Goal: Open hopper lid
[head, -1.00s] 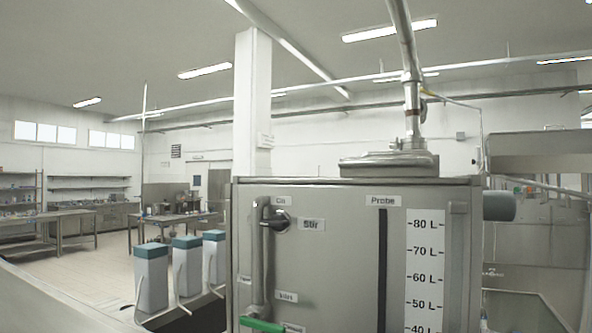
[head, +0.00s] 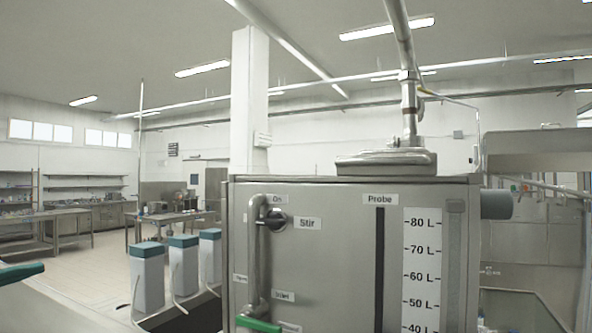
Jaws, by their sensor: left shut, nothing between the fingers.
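The hopper (head: 335,260) is a grey steel tank filling the lower right middle, with a litre scale (head: 421,265) on its front. Its top is seen almost edge-on. A low metal cover (head: 385,162) sits flat on the top, with a vertical pipe (head: 409,110) rising behind it. I cannot tell for sure which part of the top is the lid. My left gripper (head: 36,269) shows only as a teal tip at the left edge, shut and empty, far to the left of the hopper and touching nothing. My right gripper is not in view.
A bent metal pipe (head: 257,255) with a green handle (head: 258,325) runs down the hopper's front, beside a black stir knob (head: 277,220). Several white bins with teal lids (head: 147,280) stand left of the hopper. A pillar (head: 249,100) rises behind.

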